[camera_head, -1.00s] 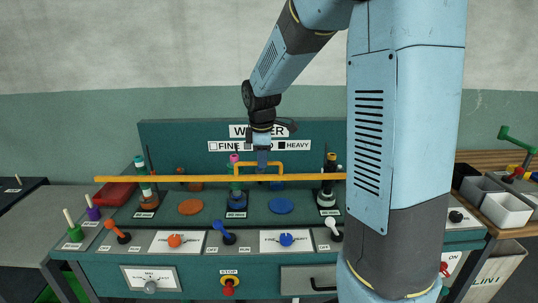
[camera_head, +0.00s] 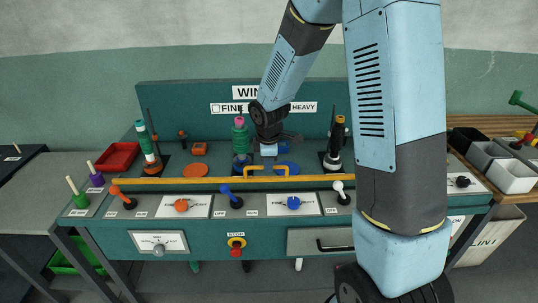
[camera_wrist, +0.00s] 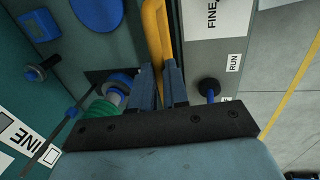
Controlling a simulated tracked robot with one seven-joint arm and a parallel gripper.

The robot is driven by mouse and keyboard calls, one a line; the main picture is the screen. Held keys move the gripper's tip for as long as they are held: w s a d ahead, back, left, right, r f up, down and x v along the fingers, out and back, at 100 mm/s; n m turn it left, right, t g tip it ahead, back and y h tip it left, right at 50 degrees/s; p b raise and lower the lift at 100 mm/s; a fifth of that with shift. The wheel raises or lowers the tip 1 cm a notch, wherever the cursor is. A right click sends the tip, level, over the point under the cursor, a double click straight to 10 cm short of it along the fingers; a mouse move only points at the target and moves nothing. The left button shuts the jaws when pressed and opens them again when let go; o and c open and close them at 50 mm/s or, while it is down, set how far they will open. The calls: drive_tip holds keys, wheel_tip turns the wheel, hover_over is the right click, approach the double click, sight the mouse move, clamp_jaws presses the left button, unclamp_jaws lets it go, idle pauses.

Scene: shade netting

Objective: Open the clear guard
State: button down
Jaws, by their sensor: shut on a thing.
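The clear guard shows by its long yellow edge bar (camera_head: 200,181), which runs across the front of the teal bench and passes close to my arm at the right. Its transparent panel is hard to make out, so I cannot tell its angle. A U-shaped yellow handle (camera_head: 284,167) rises from the bar. My gripper (camera_wrist: 168,80) is shut on this handle; in the wrist view the yellow handle (camera_wrist: 154,35) runs between the two fingers. In the head view the fingertips are partly hidden by my wrist.
Behind the bar stand a green spool (camera_head: 240,138), other spools, and orange (camera_head: 195,170) and blue discs. Lever knobs, dials and a red stop button (camera_head: 236,252) line the front.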

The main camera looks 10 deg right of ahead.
drive_tip(key=shift+s+a+f, duration=0.1)
drive_tip(key=shift+a+f, duration=0.05)
drive_tip(key=c, duration=1.1)
unclamp_jaws()
drive_tip(key=r, duration=0.4)
drive_tip(key=s+r, duration=0.1)
drive_tip(key=r, duration=0.4)
drive_tip(key=s+r, duration=0.1)
drive_tip(key=r, duration=0.3)
drive_tip(key=shift+s+a+r, duration=0.1)
drive_tip(key=shift+s+r, duration=0.1)
drive_tip(key=shift+r, duration=0.05)
